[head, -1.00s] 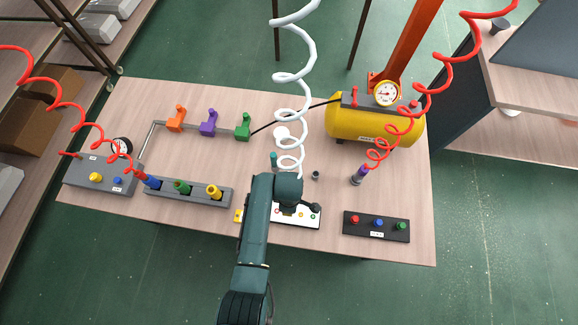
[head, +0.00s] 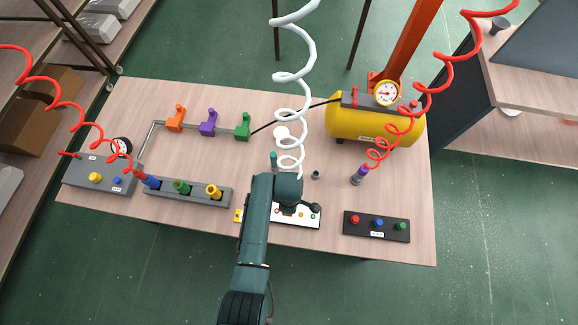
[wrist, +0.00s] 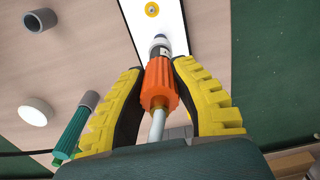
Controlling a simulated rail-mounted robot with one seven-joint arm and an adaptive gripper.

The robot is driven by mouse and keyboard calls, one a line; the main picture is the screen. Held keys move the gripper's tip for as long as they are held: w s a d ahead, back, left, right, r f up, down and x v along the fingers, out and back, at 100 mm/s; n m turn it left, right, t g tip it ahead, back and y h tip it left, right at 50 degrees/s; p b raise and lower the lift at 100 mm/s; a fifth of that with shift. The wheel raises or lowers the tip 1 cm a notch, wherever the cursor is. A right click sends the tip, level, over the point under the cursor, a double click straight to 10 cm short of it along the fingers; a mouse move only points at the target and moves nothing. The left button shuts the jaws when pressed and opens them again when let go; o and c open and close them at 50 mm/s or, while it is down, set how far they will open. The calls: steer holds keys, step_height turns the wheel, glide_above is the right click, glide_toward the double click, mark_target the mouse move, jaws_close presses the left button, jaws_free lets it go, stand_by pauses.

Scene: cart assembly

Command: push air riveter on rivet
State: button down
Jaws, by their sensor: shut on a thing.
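My gripper (wrist: 158,70) has yellow-ridged fingers and is shut on an orange tool, the air riveter (wrist: 159,84), in the wrist view. A pale shaft runs from the tool back toward the palm. Its grey and dark nose points at a white plate (wrist: 155,28). A yellow ringed rivet (wrist: 152,9) sits on the plate just beyond the nose. I cannot tell whether the nose touches the plate or a rivet under it. In the head view the white plate (head: 308,222) shows several coloured rings, and my arm hides the fingers and the tool.
A white coiled hose (head: 291,78) hangs above my wrist. A green tool (wrist: 75,132), a white disc (wrist: 33,113) and a grey cup (wrist: 40,20) are nearby. A black button panel (head: 376,227) is to the right, a grey holder (head: 187,192) to the left, a yellow tank (head: 372,127) behind.

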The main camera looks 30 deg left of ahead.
stand_by(0.3)
step_height(320, 180, up, 6)
steer(key=p, duration=0.6)
steer(key=shift+r, duration=0.1)
